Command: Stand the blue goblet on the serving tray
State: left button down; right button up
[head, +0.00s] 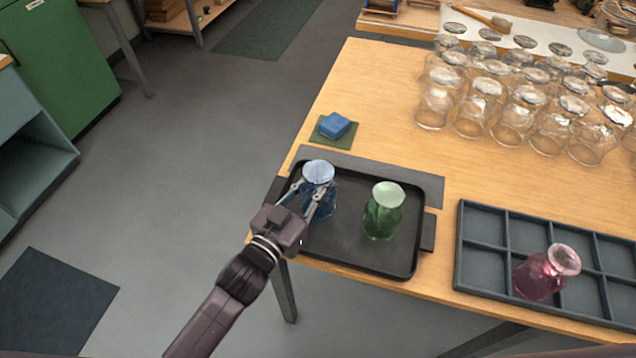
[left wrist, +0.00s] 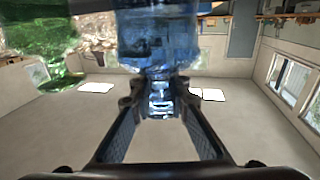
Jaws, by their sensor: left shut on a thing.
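The blue goblet (head: 322,203) is at the left part of the black serving tray (head: 350,250), with a pale round disc on top and a wider body below. I cannot tell whether it touches the tray. My left gripper (head: 307,198) reaches in from the lower left and is shut on it. In the left wrist view the blue goblet (left wrist: 158,40) fills the top middle, its narrow part between the fingers (left wrist: 160,98). My right gripper is not in view.
A green goblet (head: 383,212) stands on the tray's right half. A pink goblet (head: 540,274) is in a dark compartment tray (head: 484,249) at right. A blue block (head: 335,125) lies on a green pad behind the tray. Several clear glasses (head: 487,105) fill the back right.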

pick_arm(q)
jog(key=shift+f, duration=0.85)
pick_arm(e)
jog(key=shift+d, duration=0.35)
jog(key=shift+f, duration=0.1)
pick_arm(q)
jog(key=shift+f, duration=0.15)
jog(key=c, duration=1.8)
grip_release()
jog(key=shift+c, duration=0.2)
jog(key=shift+s+a, duration=0.1)
jog(key=shift+s, duration=0.05)
jog(key=b+v, duration=0.1)
jog(key=v, duration=0.9)
jog(key=shift+s+a, duration=0.1)
jog(key=shift+s, duration=0.05)
jog(key=shift+s+a+b, duration=0.3)
jog(key=shift+s+a, duration=0.05)
jog(key=shift+s, duration=0.25)
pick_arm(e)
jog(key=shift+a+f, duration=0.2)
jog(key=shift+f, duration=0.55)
